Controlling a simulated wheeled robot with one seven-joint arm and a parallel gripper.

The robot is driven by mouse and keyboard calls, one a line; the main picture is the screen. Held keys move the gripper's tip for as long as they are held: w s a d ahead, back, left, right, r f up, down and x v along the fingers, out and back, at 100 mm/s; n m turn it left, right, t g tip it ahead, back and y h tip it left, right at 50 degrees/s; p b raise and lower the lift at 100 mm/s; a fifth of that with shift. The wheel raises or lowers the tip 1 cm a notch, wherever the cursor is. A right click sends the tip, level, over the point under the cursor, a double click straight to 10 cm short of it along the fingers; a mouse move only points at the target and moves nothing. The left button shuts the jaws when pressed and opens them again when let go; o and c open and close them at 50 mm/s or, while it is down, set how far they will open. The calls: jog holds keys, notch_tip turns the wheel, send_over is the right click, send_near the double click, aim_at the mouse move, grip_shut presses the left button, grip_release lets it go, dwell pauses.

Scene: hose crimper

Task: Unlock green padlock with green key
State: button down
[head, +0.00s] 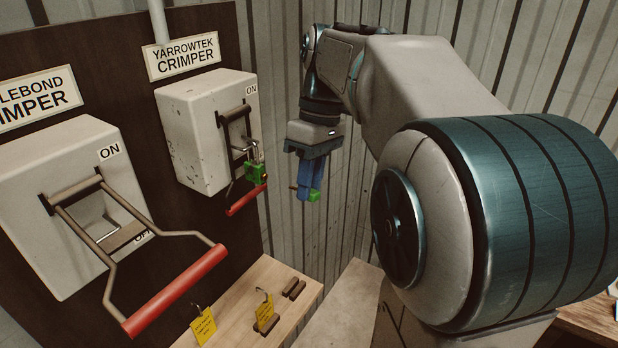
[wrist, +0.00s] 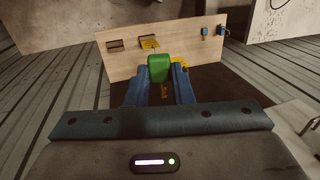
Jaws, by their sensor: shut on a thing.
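The green padlock (head: 256,173) hangs on the lever hardware of the Yarrowtek crimper (head: 205,130), just above its red handle (head: 247,199). Its keyhole cannot be made out. My gripper (head: 309,193) is to the right of the padlock, apart from it, with its blue fingers pointing down. It is shut on the green key (head: 314,196). A small brassy tip sticks out to the left of the fingers. In the wrist view the key's green head (wrist: 159,67) sits between the fingertips, and a bit of brass shows below it. The padlock is not clear in the wrist view.
A second crimper (head: 70,200) with a long red handle (head: 175,290) stands at the left. A wooden shelf (head: 240,318) below holds yellow tags (head: 265,307) and dark slots. Corrugated walls stand behind. The space between my gripper and the padlock looks clear.

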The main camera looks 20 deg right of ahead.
jog(key=w+a+t+h+b, duration=0.2)
jog(key=w+a+h, duration=0.1)
jog(key=w, duration=0.1)
jog(key=shift+a+f+b, duration=0.1)
jog(key=shift+a+b, duration=0.3)
dwell(1.0)
jog(key=shift+s+a+t+h+b, duration=0.2)
jog(key=shift+t+h+b, duration=0.7)
jog(key=shift+b, duration=0.55)
jog(key=shift+s+a+f+t+h+b, duration=0.1)
jog(key=shift+t+h+b, duration=0.15)
jog(key=shift+h+b, duration=0.35)
jog(key=shift+s+a+f+t+h+b, duration=0.1)
jog(key=shift+t+h+b, duration=0.25)
jog(key=shift+b, duration=0.3)
jog(key=shift+a+f+t+h+b, duration=0.15)
jog(key=shift+t+h+b, duration=0.7)
jog(key=shift+b, duration=0.6)
